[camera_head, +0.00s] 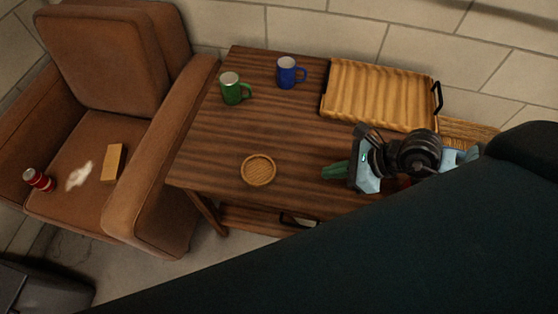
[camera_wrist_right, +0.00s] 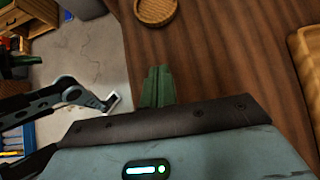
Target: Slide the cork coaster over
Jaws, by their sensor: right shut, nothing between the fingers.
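The round cork coaster (camera_head: 258,170) lies flat on the wooden table (camera_head: 230,130), near its front edge. It also shows at the top of the right wrist view (camera_wrist_right: 155,10), partly cut off by the frame. My right gripper (camera_head: 325,172) is to the right of the coaster, apart from it, with a clear gap of tabletop between. Its green fingers are together and empty, pointing left toward the coaster. In the right wrist view the closed fingers (camera_wrist_right: 157,75) point up toward the coaster. My left gripper is not clearly seen in the head view.
A green mug (camera_head: 233,90) and a blue mug (camera_head: 288,74) stand at the back of the table. A ridged wooden tray (camera_head: 375,95) with black handles lies at the back right. An armchair (camera_head: 100,60) with a red can (camera_head: 38,180) stands left.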

